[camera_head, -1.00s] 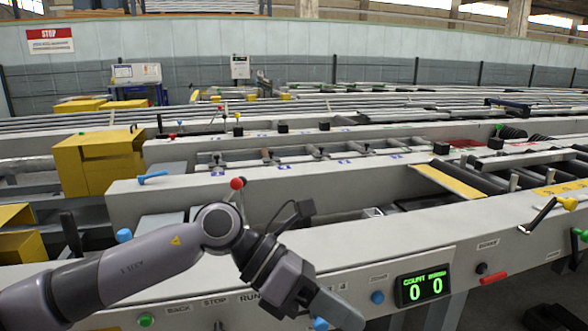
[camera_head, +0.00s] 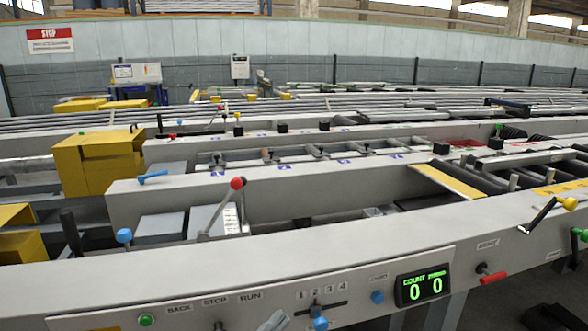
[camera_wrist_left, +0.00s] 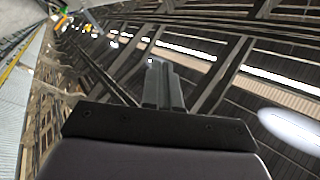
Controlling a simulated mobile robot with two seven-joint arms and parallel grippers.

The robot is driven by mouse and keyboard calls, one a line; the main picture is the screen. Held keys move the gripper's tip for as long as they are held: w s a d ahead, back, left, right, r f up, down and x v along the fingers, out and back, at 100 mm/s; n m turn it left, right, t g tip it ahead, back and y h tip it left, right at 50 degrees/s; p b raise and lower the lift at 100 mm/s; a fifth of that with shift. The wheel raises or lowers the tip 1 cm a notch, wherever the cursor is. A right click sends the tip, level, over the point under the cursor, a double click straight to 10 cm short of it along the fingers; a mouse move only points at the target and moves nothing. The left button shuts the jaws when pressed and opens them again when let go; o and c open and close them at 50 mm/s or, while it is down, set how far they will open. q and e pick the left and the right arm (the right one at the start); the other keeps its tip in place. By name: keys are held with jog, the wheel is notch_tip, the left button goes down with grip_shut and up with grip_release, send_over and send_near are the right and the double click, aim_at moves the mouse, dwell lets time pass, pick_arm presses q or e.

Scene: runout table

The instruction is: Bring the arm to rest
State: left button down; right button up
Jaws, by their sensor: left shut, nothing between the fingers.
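My left arm is almost wholly out of the head view. Only a small grey tip of my left gripper (camera_head: 273,322) shows at the bottom edge, in front of the panel below the RUN label. In the left wrist view my left gripper (camera_wrist_left: 163,82) has its fingers together, with nothing between them. Behind the fingers are roof beams and bright lights, and nothing touches them. The rest of my left arm is hidden below the head view. My right gripper is in neither view.
The front panel (camera_head: 200,300) carries a green button (camera_head: 146,320), blue knobs, a slider marked 1 to 4 and a counter display (camera_head: 424,287) reading 0 0. A red-ball lever (camera_head: 237,184) stands above it. A red-handled crank (camera_head: 494,278) sticks out at right.

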pick_arm(q)
jog(key=s+a+f+n+g+y, duration=0.3)
jog(key=s+a+f+n+y, duration=0.35)
jog(key=f, duration=0.55)
jog(key=s+a+f+n+g+y, duration=0.4)
jog(key=s+a+f+n, duration=0.4)
jog(key=s+a+f, duration=0.3)
notch_tip(320, 180, up, 13)
jog(key=w+p, duration=0.1)
jog(key=p, duration=1.5)
jog(key=shift+w+d+m+t+y+p, duration=0.15)
jog(key=shift+d+m+t+y+p, duration=0.1)
jog(key=shift+m+t+y+p, duration=0.15)
jog(key=shift+r, duration=0.1)
